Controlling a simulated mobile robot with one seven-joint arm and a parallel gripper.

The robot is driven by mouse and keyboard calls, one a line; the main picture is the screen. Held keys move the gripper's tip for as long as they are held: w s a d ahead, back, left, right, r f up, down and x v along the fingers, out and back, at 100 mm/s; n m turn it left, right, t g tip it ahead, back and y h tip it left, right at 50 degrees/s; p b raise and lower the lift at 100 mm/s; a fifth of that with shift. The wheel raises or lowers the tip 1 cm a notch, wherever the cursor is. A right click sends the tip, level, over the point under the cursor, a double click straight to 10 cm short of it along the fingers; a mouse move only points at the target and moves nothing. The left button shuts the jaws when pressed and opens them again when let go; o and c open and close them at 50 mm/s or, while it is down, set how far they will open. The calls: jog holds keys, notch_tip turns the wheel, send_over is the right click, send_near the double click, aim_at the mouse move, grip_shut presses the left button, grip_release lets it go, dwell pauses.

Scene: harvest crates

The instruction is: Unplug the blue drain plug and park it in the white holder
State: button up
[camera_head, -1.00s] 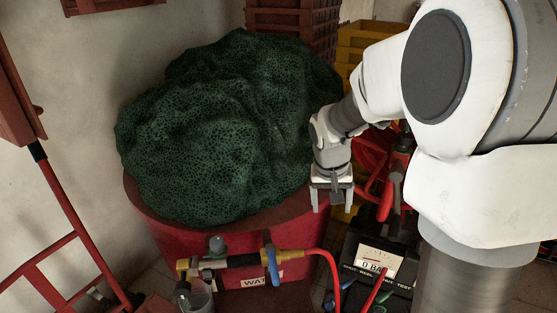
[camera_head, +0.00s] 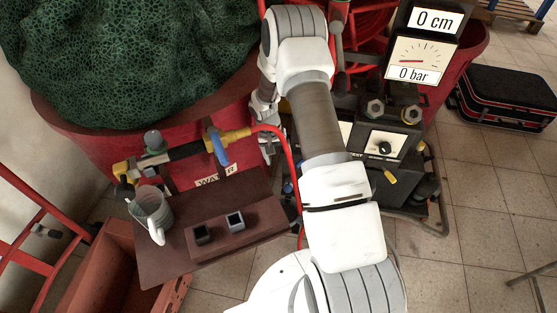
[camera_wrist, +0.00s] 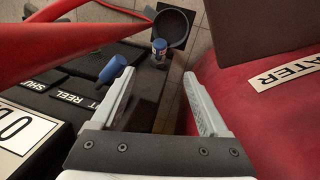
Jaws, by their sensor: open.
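In the wrist view a blue plug-like piece (camera_wrist: 114,68) sticks out of the black panel, left of my gripper (camera_wrist: 158,76). A second blue piece (camera_wrist: 159,46) with a dark base stands beyond the fingertips, beside a dark round cup. I cannot tell which is the drain plug. My gripper is open with nothing between its fingers. In the head view it (camera_head: 270,152) hangs between the red tub and the black console, partly hidden by my arm. A small white-rimmed square holder (camera_head: 236,222) stands on the brown shelf, beside a darker one (camera_head: 203,233).
The red tub (camera_head: 100,140) carries a green net-covered heap. A brass-coloured valve line with a blue handle (camera_head: 219,148) and a red hose (camera_head: 285,150) crosses its front. A clear jug (camera_head: 150,210) stands on the shelf (camera_head: 165,260). The black console (camera_head: 390,125) is on the right.

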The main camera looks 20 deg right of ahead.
aim_at(287, 188)
jog(key=d+f+b, duration=0.1)
jog(key=f, duration=0.4)
jog(key=s+d+f+b, duration=0.1)
jog(key=f+b, duration=0.1)
jog(key=f, duration=0.4)
jog(key=f+b, duration=0.2)
jog(key=f, duration=0.4)
jog(key=shift+s+d+f, duration=0.1)
jog(key=shift+s+d, duration=0.15)
jog(key=shift+d, duration=0.15)
grip_shut()
jog(key=shift+s+a+r+p, duration=0.65)
jog(key=shift+s+r+p, duration=0.15)
jog(key=shift+s+p, duration=0.15)
jog(key=shift+s+a+r+p, duration=0.6)
jog(key=shift+s+r+p, duration=0.2)
jog(key=shift+s+p, duration=0.15)
